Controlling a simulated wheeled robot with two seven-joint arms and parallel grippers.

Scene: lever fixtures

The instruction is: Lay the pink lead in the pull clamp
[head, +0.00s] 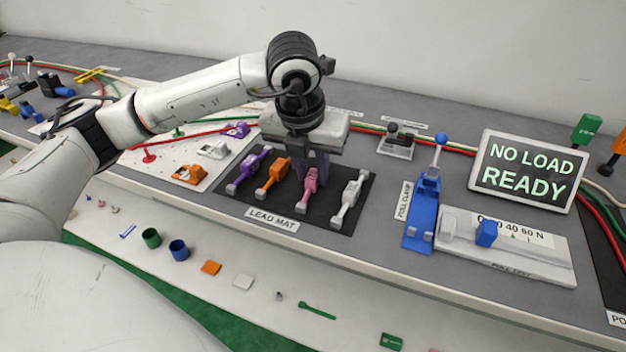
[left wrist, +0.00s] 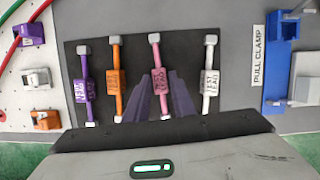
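The pink lead (head: 308,192) lies on the dark lead mat (head: 284,207), between the orange lead (head: 273,176) and the white lead (head: 348,200). My left gripper (head: 316,170) is over the pink lead, pointing down. In the left wrist view its two fingers (left wrist: 160,80) are apart, one on each side of the pink lead's labelled block (left wrist: 159,82). Whether they touch it cannot be told. The pull clamp (head: 422,205) is blue, right of the mat, with its blue-knobbed lever (head: 440,142) standing up. No lead shows in it. My right gripper is not in view.
A purple lead (head: 249,170) lies at the mat's left. A white pull-test unit with a blue block (head: 486,233) adjoins the clamp. A screen (head: 528,170) reads "NO LOAD READY". A small lever fixture (head: 398,142) stands behind. Grey table is bare between mat and clamp.

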